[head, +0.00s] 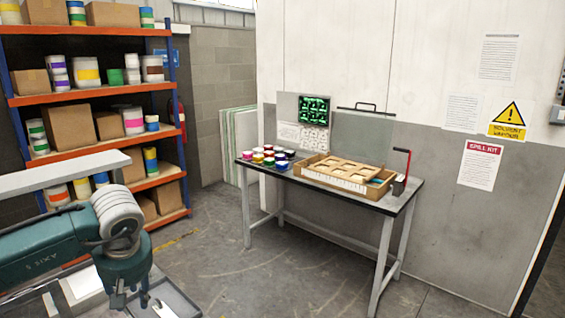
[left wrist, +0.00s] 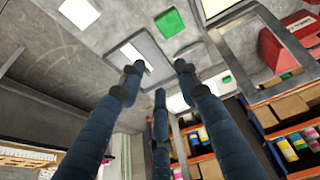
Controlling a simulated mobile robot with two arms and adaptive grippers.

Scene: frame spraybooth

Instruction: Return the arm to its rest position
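My left arm (head: 45,243) comes in at the lower left of the head view, teal with a ribbed grey joint. My left gripper (head: 132,297) points down at its end, near the bottom edge, and its fingertips are partly cut off. In the left wrist view the three dark blue fingers of the left gripper (left wrist: 157,68) are spread apart with nothing between them. My right gripper is in neither view.
A workbench (head: 402,198) with paint pots (head: 268,155) and a wooden tray (head: 350,172) stands against the wall. Orange shelving (head: 92,150) holds boxes and tins at the left. The floor (head: 290,285) before the bench is clear.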

